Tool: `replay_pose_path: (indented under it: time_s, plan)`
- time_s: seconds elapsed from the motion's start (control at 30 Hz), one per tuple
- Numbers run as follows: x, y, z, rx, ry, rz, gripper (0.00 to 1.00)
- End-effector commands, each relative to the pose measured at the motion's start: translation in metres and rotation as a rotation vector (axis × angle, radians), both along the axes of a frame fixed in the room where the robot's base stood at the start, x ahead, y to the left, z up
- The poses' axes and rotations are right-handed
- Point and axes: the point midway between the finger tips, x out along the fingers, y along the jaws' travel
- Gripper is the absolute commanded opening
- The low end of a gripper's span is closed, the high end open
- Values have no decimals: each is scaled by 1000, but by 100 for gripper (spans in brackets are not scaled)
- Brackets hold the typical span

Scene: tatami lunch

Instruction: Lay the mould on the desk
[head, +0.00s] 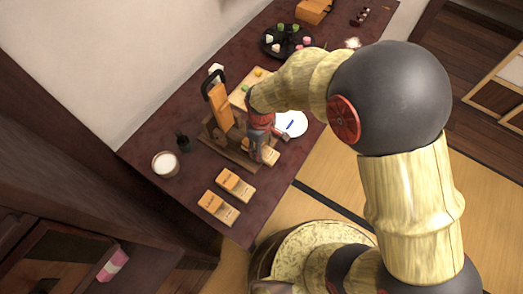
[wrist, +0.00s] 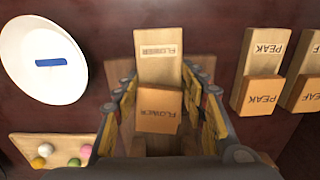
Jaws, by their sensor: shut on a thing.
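The mould (wrist: 159,68) is pale wood with a thicker tan block, and both parts read FLOWER. In the wrist view it lies between the fingers of my gripper (wrist: 163,108), which is shut on it. In the head view my gripper (head: 262,146) is over the wooden rack (head: 228,150), with the mould's pale end (head: 270,157) showing below it. I cannot tell whether the mould touches the rack. The dark red-brown desk (head: 151,133) lies underneath.
Two similar moulds lie on the desk, one marked PEAK (wrist: 263,75) and one marked LEAF (wrist: 308,85). A white plate (wrist: 25,65) with a blue bar is on the other side. A white-filled bowl (head: 166,165) stands left.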

Motion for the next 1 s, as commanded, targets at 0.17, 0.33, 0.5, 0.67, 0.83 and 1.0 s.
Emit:
replay_pose_path:
  time_s: [0.17,0.33,0.5,0.67,0.83,1.0]
  plan:
    - [0,0,0,0,0,0,27]
    - [0,0,0,-1,1,0,17]
    - [0,0,0,0,0,0,11]
    - [0,0,2,0,0,0,11]
    - [0,0,13,0,-1,0,11]
    - [0,0,33,0,0,0,11]
